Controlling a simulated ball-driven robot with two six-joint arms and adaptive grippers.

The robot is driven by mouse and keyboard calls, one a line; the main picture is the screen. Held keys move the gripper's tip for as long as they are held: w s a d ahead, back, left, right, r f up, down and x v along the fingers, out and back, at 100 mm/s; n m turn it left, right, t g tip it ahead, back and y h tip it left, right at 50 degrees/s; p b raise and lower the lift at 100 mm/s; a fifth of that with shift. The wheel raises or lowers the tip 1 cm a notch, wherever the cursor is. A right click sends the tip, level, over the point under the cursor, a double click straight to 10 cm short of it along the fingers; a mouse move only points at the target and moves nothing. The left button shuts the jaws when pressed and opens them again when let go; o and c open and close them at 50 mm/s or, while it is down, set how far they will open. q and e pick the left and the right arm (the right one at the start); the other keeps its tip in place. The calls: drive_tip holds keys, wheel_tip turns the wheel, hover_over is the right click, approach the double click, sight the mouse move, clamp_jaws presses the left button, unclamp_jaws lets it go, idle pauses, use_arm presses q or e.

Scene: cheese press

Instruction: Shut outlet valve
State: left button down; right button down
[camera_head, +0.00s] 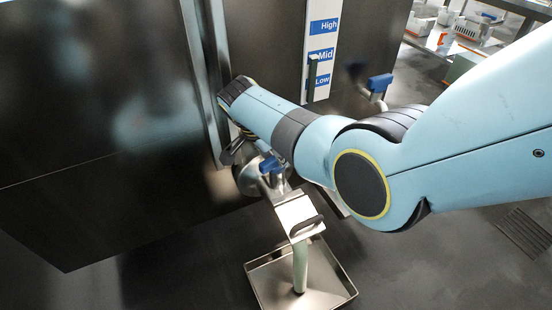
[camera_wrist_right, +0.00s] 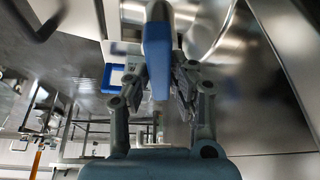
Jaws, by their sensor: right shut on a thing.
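The outlet valve's blue handle (camera_head: 270,165) is on a round metal fitting low on the dark tank wall, partly hidden by my right arm. In the wrist view the handle (camera_wrist_right: 157,50) stands upright between the two fingers. My right gripper (camera_head: 248,156) is shut on it; in the head view its fingers are mostly hidden behind the wrist. Below the valve is a metal spout box (camera_head: 297,211). A pale greenish column (camera_head: 300,262), seemingly liquid, runs from it to a square metal tray (camera_head: 341,292). My left gripper is not in view.
A second blue handle (camera_head: 380,82) sticks out farther right along the tank. A white High/Mid/Low level panel (camera_head: 322,40) is above my forearm. A vertical metal post (camera_head: 206,80) runs close beside my wrist. The floor right of the tray is clear.

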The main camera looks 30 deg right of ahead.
drive_tip(key=shift+f+m, duration=0.1)
drive_tip(key=shift+m, duration=0.3)
drive_tip(key=shift+m+g+b, duration=0.4)
drive_tip(key=shift+m, duration=0.4)
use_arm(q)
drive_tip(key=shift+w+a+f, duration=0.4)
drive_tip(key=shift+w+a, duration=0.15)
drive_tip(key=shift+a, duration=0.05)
